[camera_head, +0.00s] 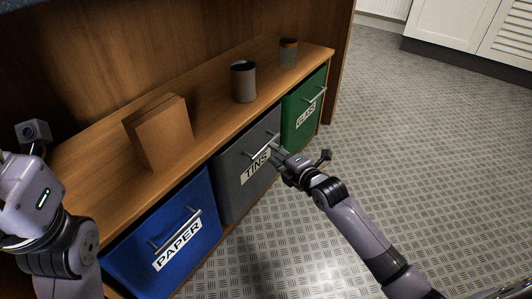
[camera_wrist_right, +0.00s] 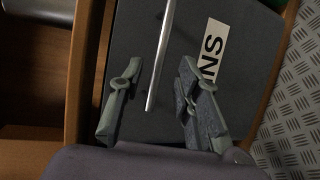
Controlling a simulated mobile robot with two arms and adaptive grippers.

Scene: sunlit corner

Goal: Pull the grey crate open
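The grey crate (camera_head: 232,184), labelled TINS, sits in the shelf's middle bay, its front about level with its neighbours. Its metal bar handle (camera_head: 265,146) runs above the label. My right gripper (camera_head: 276,150) is at the right end of this handle. In the right wrist view the gripper (camera_wrist_right: 153,103) is open, and the handle (camera_wrist_right: 161,52) reaches in between its two fingers, with gaps on both sides. The grey front (camera_wrist_right: 137,45) lies behind them. My left wrist (camera_head: 38,195) is at the left edge; its fingers cannot be made out.
A blue PAPER crate (camera_head: 190,215) is left of the grey one, a green GLASS crate (camera_head: 294,122) right. On the wooden shelf top (camera_head: 215,125) stand a brown box (camera_head: 163,134), a grey cup (camera_head: 243,84) and a jar (camera_head: 288,54). The floor (camera_head: 400,165) in front is clear.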

